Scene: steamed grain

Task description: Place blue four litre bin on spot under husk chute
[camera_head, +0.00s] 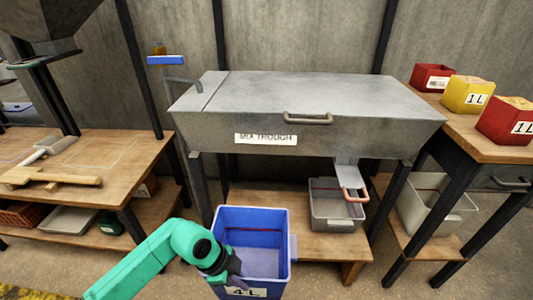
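The blue four litre bin (226,230) is upright at the bottom centre, in front of the trough's lower shelf. Its open top shows an empty-looking inside with a thin red line, and a "4 L" label is on its near wall. My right gripper is out of view.
The grey mix trough (310,100) has a red-handled outlet (350,180) above a grey bin (338,210) on its lower shelf. A left bench (100,155) holds wooden tools. A hopper (45,25) is above it. Red and yellow 1 L boxes (468,93) stand on the right table.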

